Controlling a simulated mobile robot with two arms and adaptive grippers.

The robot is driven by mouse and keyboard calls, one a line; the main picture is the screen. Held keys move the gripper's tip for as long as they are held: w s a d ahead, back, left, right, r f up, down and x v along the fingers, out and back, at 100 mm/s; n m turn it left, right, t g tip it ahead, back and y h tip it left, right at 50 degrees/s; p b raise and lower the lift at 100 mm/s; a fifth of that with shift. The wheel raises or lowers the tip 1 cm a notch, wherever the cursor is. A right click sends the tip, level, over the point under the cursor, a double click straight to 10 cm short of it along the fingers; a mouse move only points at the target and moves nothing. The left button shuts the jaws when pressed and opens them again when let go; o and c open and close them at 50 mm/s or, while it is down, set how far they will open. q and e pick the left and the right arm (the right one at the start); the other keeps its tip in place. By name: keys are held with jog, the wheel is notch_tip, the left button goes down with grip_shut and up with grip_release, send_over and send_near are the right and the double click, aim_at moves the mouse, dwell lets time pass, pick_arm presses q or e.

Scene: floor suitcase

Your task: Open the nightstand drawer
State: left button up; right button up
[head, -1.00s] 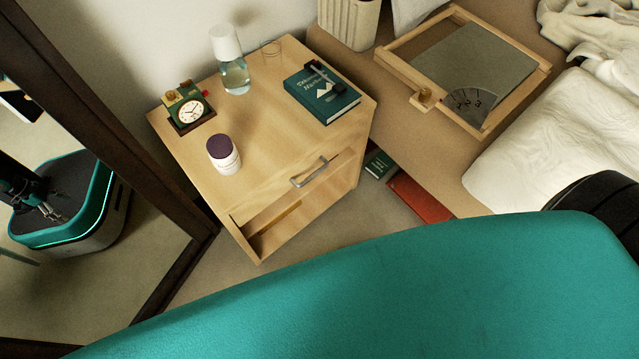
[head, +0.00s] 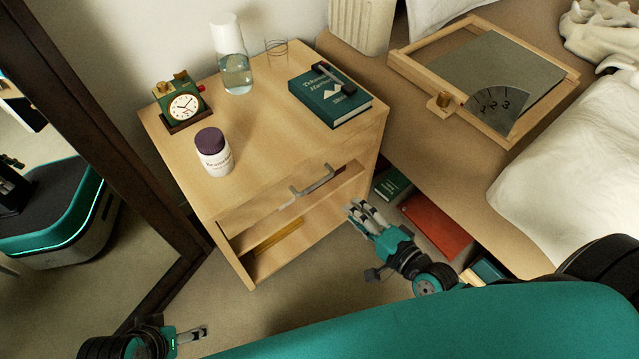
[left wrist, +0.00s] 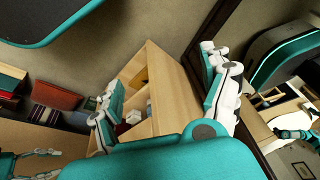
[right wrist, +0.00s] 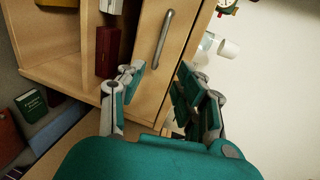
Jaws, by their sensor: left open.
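The nightstand (head: 265,135) is light wood, with one drawer above an open shelf. The drawer front (head: 265,208) carries a grey bar handle (head: 313,181) and looks shut or nearly so. My right gripper (head: 358,210) is right of and below the handle, apart from it. In the right wrist view its fingers (right wrist: 160,85) are spread and empty, with the handle (right wrist: 163,40) beyond the gap between them. My left gripper (head: 198,334) is low at the left, away from the nightstand. In the left wrist view its fingers (left wrist: 165,95) are wide apart and empty.
On the nightstand top stand a clock (head: 184,106), a purple-capped bottle (head: 213,152), a carafe (head: 233,60), a glass (head: 277,50) and a green book (head: 330,97). A mirror frame (head: 125,170) is close at left. The bed platform (head: 440,150) is at right.

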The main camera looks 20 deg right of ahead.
send_near(320, 184)
jog(key=w, duration=0.3)
jog(key=x, duration=0.2)
jog(key=b+x, duration=0.1)
jog(key=x, duration=0.2)
jog(key=b+x, duration=0.1)
jog(key=x, duration=0.1)
jog(key=shift+w+a+f, duration=0.15)
jog(key=shift+a+f, duration=0.3)
jog(key=shift+a, duration=0.1)
pick_arm(q)
jog(key=w+d+r+t+h, duration=0.1)
jog(key=w+t, duration=0.3)
jog(key=w, duration=0.4)
jog(key=shift+d+r, duration=0.35)
jog(key=shift+d, duration=0.4)
pick_arm(e)
grip_shut()
